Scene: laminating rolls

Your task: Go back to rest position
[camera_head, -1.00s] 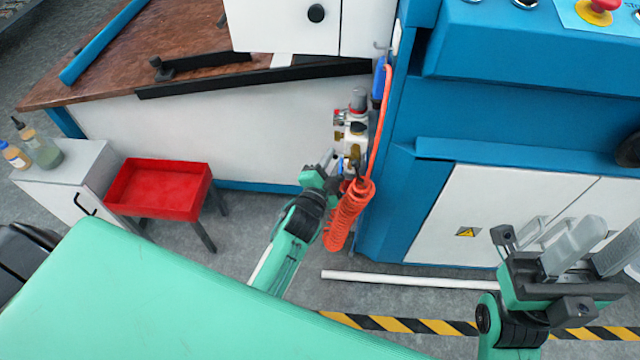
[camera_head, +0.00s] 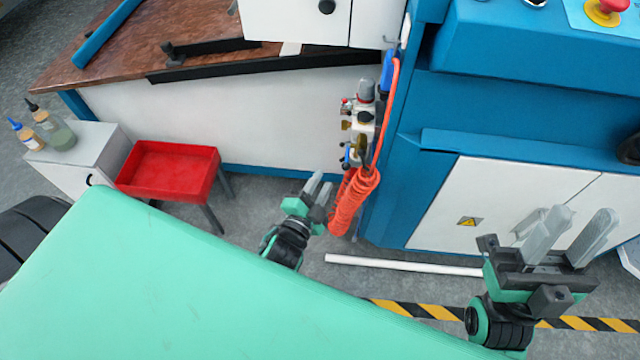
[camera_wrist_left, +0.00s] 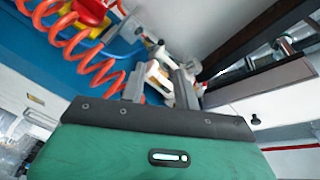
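My left gripper (camera_head: 320,185) is in the middle of the head view, just left of the coiled orange hose (camera_head: 352,203). Its two fingers are apart with nothing between them, and the wrist view also shows this gap (camera_wrist_left: 160,86). The air regulator (camera_head: 362,125) with its hose hangs on the blue machine's side, above and beyond the fingers. My right gripper (camera_head: 572,232) is at the right, in front of the machine's white doors. Its fingers stand apart and upright, and it is empty.
The blue machine (camera_head: 500,105) fills the upper right. A red tray stand (camera_head: 168,175) and a white cabinet (camera_head: 75,160) with bottles stand at the left. A white rod (camera_head: 400,264) and striped floor tape (camera_head: 410,309) lie on the grey floor.

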